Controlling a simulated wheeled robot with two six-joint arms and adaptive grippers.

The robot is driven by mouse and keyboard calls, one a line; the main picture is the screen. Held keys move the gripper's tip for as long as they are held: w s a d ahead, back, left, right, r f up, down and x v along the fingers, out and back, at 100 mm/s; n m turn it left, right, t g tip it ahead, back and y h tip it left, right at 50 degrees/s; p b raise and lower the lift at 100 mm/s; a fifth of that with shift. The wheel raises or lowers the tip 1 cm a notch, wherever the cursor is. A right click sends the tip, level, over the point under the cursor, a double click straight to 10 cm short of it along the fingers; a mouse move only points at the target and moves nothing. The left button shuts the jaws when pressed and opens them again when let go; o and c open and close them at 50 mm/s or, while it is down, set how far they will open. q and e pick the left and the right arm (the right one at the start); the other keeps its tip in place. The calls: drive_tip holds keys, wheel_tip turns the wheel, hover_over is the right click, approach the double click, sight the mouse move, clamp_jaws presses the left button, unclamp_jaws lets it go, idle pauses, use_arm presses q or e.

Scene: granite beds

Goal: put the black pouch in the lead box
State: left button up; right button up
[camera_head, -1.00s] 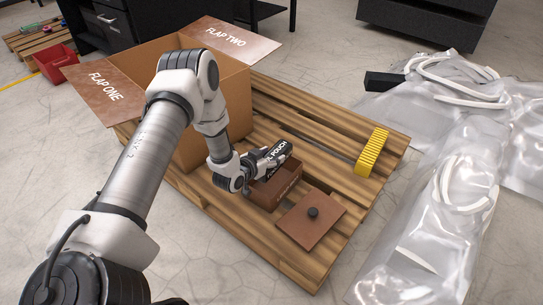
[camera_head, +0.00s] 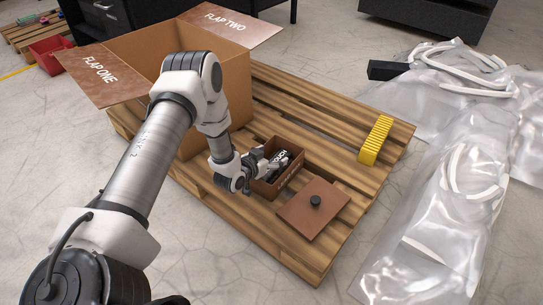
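The lead box (camera_head: 289,182) is a small brown open-topped box on the wooden pallet. The black pouch (camera_head: 281,161), with white lettering, lies inside it and is partly hidden by the gripper and the walls. My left gripper (camera_head: 273,163) is at the box's left side, with its fingers at the pouch. The fingers are small and dark against the pouch, so I cannot tell whether they still grip it. A flat brown lid (camera_head: 308,213) with a black knob lies on the pallet in front of the box. My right gripper is not in view.
A big cardboard box (camera_head: 226,97) with open flaps stands on the pallet (camera_head: 300,115) behind my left arm. A yellow ribbed block (camera_head: 375,141) sits near the pallet's right edge. Clear plastic sheeting (camera_head: 440,215) covers the floor at right. A red bin (camera_head: 50,54) stands far left.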

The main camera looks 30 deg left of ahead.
use_arm(q)
drive_tip(key=v, duration=1.2)
